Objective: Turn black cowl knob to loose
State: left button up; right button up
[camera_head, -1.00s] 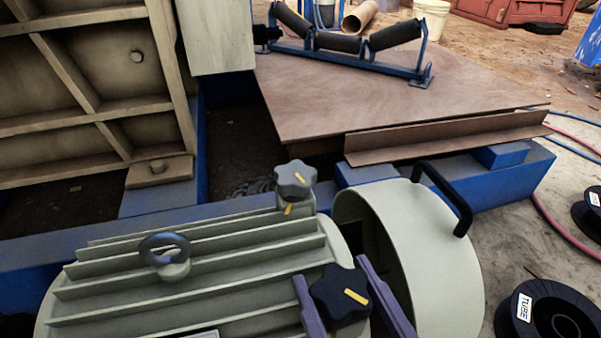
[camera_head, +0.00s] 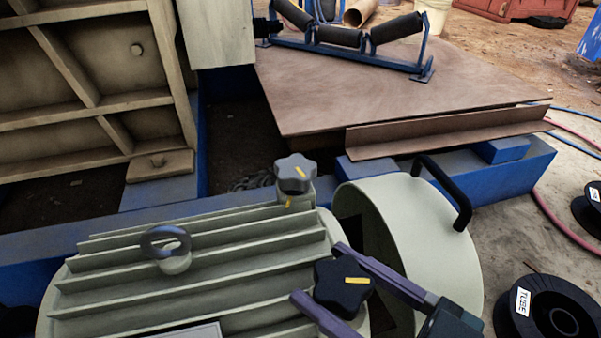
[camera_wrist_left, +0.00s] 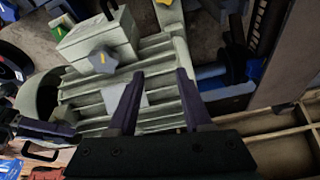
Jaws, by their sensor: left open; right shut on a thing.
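The black cowl knob (camera_head: 338,288) is a star-shaped knob with a yellow bar, at the motor's end beside the pale round cowl (camera_head: 428,240). The bar lies nearly level in the head view. My right gripper (camera_head: 342,286) is shut on this knob, with one purple finger on each side of it. My left gripper (camera_wrist_left: 158,105) is open and empty above the motor's fins, out of the head view.
The ribbed motor housing (camera_head: 200,275) has a lifting eye (camera_head: 166,243) on top. A black handle (camera_head: 448,195) rises from the cowl. A black spool (camera_head: 555,318) lies on the ground at right. A brown plate (camera_head: 390,95) lies behind on the blue frame.

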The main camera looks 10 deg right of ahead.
dwell(0.3)
jog(key=o, duration=1.4)
jog(key=p+v, duration=0.2)
jog(key=v, duration=0.8)
jog(key=shift+r, duration=0.1)
